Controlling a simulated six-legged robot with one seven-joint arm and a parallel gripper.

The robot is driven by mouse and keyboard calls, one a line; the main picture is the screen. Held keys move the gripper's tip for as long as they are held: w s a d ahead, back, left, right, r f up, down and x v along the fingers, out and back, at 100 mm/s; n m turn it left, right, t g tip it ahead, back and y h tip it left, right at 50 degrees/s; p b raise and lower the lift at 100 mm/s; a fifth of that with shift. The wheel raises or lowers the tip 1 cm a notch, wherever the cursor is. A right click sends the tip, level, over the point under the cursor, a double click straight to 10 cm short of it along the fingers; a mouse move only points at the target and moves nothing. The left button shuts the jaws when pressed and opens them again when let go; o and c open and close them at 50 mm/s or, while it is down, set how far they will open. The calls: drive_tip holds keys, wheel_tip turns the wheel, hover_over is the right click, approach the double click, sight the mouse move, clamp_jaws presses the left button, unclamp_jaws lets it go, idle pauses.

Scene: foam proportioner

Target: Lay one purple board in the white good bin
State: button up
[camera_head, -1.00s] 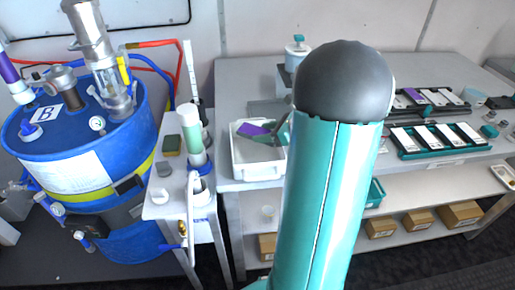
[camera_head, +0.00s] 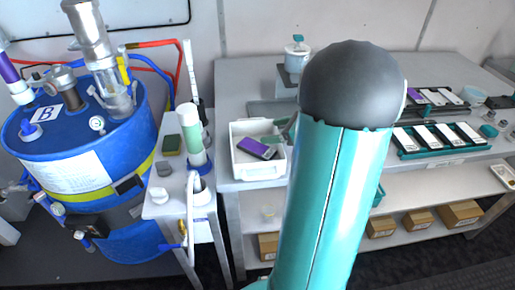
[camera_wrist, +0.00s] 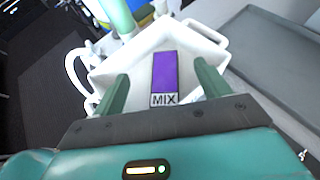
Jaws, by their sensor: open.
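A purple board (camera_head: 257,148) lies in the white bin (camera_head: 241,171), tilted in the picture. In the wrist view the board (camera_wrist: 164,75) shows a purple face and a white end marked MIX, and the white bin (camera_wrist: 196,47) surrounds it. My gripper (camera_wrist: 161,88) is open, its two green fingers on either side of the board with gaps to both. In the head view my gripper is mostly hidden behind my arm; only a grey-green part shows at the bin's right edge. Another purple board (camera_head: 418,97) sits in the rear rack at right.
A green rack (camera_head: 443,149) with several white boards stands on the right of the grey bench (camera_head: 235,94). A small side stand (camera_head: 172,207) with a green-filled cylinder (camera_head: 193,135) is left of the bin. A blue drum (camera_head: 85,140) stands farther left.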

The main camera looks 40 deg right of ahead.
drive_tip(key=v, duration=1)
drive_tip(key=shift+s, duration=0.1)
drive_tip(key=w+a+r+n+g+y, duration=0.1)
drive_tip(key=w+a+n+g, duration=0.15)
drive_tip(key=a+n, duration=0.55)
drive_tip(key=w+a+r+n+g, duration=0.1)
drive_tip(key=a+r+n+g, duration=0.3)
drive_tip(key=a, duration=0.9)
drive_tip(key=s+a+n+h, duration=0.2)
drive_tip(key=s+a+n, duration=0.1)
drive_tip(key=a+n, duration=0.4)
drive_tip(key=s+a+n+h, duration=0.3)
drive_tip(key=a+n, duration=0.5)
drive_tip(key=n, duration=0.4)
drive_tip(key=shift+s+a+f+n+t+h, duration=0.25)
drive_tip(key=shift+s+n+t+h, duration=0.05)
drive_tip(key=shift+s+t, duration=0.05)
